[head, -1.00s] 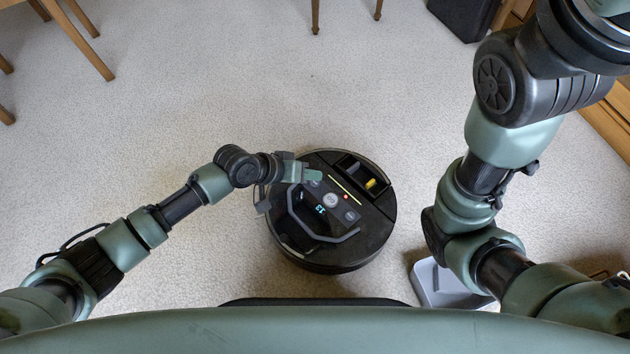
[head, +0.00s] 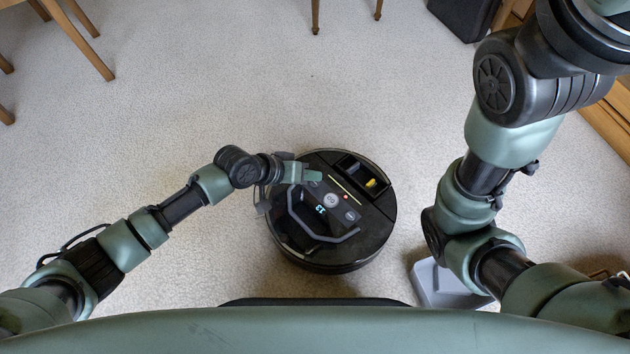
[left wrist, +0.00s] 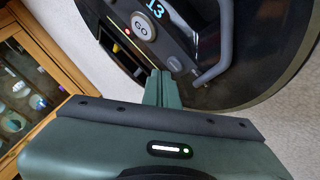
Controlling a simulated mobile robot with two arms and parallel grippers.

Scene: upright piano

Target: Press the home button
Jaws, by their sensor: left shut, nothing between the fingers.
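A round black robot vacuum (head: 350,258) sits on the floor in the middle of the head view. Its top panel has a lit display (head: 321,209), a round light "GO" button (head: 331,201), and a small pale button (head: 351,216) to the right of it. I cannot read which is the home button. My left gripper (head: 318,176) is shut and empty over the panel's upper left; contact cannot be told. My right gripper is out of view.
An open bin (head: 361,172) with a yellow piece is at the vacuum's upper right. A grey dock (head: 440,286) stands by my right arm. Wooden furniture legs are at the top; the carpet between is clear.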

